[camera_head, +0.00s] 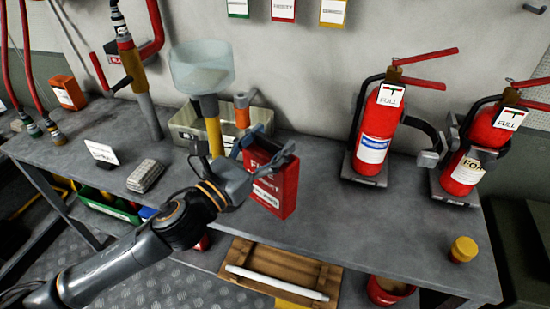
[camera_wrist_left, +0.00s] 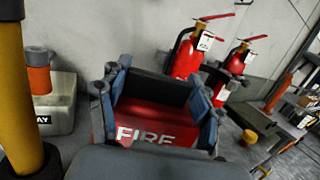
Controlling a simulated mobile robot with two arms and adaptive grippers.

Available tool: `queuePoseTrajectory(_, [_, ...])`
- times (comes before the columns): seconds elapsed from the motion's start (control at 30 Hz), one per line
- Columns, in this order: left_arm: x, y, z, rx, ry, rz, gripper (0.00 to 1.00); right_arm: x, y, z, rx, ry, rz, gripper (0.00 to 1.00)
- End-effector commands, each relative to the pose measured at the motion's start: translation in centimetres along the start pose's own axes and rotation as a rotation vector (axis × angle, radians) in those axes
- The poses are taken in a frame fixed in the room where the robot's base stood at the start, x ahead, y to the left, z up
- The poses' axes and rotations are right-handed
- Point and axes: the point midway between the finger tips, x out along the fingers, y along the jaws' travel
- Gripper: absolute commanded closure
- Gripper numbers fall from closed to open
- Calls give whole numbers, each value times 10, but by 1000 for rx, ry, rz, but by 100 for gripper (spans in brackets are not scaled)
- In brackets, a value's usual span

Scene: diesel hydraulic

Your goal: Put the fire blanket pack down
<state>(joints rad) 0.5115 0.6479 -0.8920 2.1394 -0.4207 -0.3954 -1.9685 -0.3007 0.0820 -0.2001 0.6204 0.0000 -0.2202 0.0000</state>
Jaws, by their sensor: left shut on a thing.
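The fire blanket pack (camera_head: 276,187) is a red box with white lettering, upright at the front middle of the grey workbench (camera_head: 350,230) in the head view. My left gripper (camera_head: 262,150) is shut on its upper part. In the left wrist view the pack (camera_wrist_left: 150,122) sits between the two fingers (camera_wrist_left: 160,95), with the word FIRE showing. I cannot tell whether its base touches the bench top. My right gripper is not in view.
Two red fire extinguishers (camera_head: 377,135) (camera_head: 480,150) stand on the bench at right. A yellow-capped jar (camera_head: 463,249) is near the right front corner. A beige bin (camera_head: 190,128) and a yellow post (camera_head: 214,135) are behind left. Bench right of the pack is clear.

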Motion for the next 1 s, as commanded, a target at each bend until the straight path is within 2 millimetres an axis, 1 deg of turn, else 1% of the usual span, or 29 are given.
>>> queuePoseTrajectory(0.17, [7, -1, -9, 2, -5, 0, 98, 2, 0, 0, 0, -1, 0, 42])
queuePoseTrajectory(0.3, [14, -4, -22, -2, -4, 0, 98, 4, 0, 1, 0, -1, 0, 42])
queuePoseTrajectory(0.4, [10, -3, -37, -1, -2, 2, 98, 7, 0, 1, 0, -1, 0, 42])
queuePoseTrajectory(0.53, [8, -3, -47, -1, -3, 1, 98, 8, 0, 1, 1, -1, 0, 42])
queuePoseTrajectory(0.83, [8, -3, -48, 3, -5, -1, 98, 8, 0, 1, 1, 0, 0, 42])
queuePoseTrajectory(0.97, [7, -3, -53, 2, -4, -1, 98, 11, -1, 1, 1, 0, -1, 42])
queuePoseTrajectory(1.0, [7, -3, -54, 1, 0, 0, 29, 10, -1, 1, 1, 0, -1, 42])
